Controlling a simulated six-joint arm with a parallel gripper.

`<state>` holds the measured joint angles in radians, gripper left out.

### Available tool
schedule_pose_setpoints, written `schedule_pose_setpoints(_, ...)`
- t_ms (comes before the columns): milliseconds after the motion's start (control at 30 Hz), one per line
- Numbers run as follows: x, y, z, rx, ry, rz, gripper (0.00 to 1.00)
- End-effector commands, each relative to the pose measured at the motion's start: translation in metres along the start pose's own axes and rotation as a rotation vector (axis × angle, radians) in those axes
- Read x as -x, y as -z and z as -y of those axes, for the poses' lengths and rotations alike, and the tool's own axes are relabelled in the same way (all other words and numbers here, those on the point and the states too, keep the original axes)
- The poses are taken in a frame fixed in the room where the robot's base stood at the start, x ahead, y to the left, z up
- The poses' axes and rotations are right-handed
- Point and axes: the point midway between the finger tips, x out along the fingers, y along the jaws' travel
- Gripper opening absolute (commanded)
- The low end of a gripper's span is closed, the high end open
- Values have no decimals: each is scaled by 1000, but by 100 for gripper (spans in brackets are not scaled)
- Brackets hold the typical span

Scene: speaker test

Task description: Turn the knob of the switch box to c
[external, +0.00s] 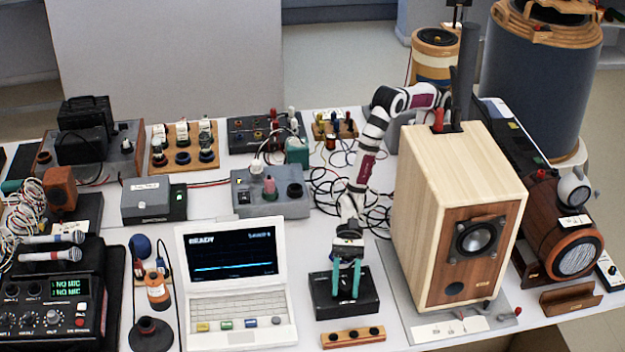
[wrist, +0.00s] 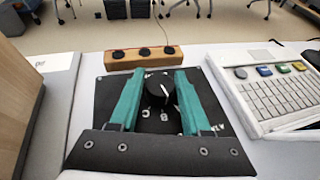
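In the wrist view the box (wrist: 100,102) has a round black knob (wrist: 158,86) with a white pointer line. My gripper (external: 346,293) points down over the box. In the wrist view its two teal fingers (wrist: 160,76) are apart, one on each side of the knob. I cannot tell whether they touch it.
A wooden strip with black buttons (external: 353,337) lies just in front of the box. The white laptop (external: 235,285) is on its left and a large wooden speaker (external: 460,215) on its right. Cables (external: 375,215) lie behind.

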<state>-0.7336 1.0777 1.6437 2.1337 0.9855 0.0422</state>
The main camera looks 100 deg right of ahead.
Motion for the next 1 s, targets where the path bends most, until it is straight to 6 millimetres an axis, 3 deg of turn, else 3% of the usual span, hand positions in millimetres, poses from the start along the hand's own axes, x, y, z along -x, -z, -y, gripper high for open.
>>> schedule_pose_setpoints(33,0,0,0,0,0,0,37)
schedule_pose_setpoints(233,0,0,0,0,0,0,1)
schedule_pose_setpoints(900,0,0,0,-49,120,0,0)
schedule_pose_setpoints(933,0,0,0,-49,120,0,45)
schedule_pose_setpoints(1000,0,0,0,-49,120,0,57)
